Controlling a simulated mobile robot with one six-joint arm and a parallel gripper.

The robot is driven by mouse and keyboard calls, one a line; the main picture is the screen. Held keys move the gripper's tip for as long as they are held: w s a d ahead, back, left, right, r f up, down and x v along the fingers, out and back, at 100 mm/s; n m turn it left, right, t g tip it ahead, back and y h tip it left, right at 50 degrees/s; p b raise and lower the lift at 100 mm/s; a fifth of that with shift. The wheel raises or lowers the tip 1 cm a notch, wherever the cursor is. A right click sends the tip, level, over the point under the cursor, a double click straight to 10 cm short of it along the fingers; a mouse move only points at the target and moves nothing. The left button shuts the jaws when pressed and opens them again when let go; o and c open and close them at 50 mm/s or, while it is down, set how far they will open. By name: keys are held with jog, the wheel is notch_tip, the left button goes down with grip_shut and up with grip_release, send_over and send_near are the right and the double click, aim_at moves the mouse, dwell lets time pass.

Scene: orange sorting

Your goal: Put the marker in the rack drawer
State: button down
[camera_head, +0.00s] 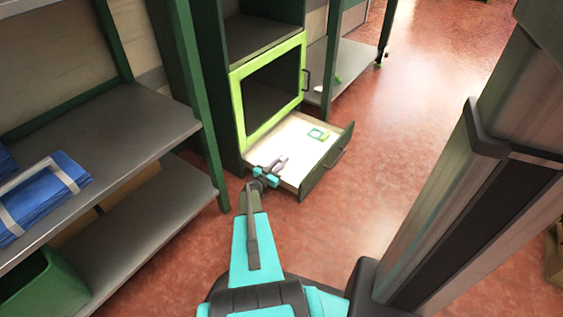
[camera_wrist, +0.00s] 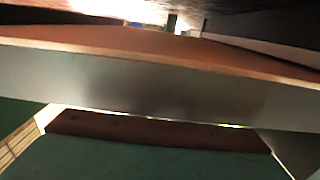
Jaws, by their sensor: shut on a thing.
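The rack drawer (camera_head: 322,166) is pulled open at the bottom of the green-framed rack, and its pale inside shows. My gripper (camera_head: 273,170) is over the left front part of the drawer, shut on a small slim greyish thing that I take to be the marker (camera_head: 280,162). It is too small to see in detail, and I cannot tell whether it touches the drawer floor. The wrist view shows neither the gripper's fingers nor the marker clearly.
A small green and white item (camera_head: 318,134) lies in the drawer. Above is an open green-framed compartment (camera_head: 240,115). A shelf with a blue folded bundle (camera_head: 42,195) stands at left, a green bin (camera_head: 45,285) below. The red floor (camera_head: 400,160) at right is clear.

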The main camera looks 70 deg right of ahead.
jog(key=shift+f, duration=0.7)
jog(key=c, duration=1.7)
grip_release()
jog(key=shift+s+f, duration=0.1)
jog(key=shift+f, duration=0.05)
jog(key=shift+o, duration=0.2)
jog(key=shift+a+r, duration=0.1)
jog(key=shift+r, duration=0.4)
jog(key=p+v, duration=0.3)
jog(key=v, duration=0.9)
jog(key=shift+r, duration=0.35)
jog(key=shift+r+p, duration=0.15)
jog(key=shift+p, duration=0.15)
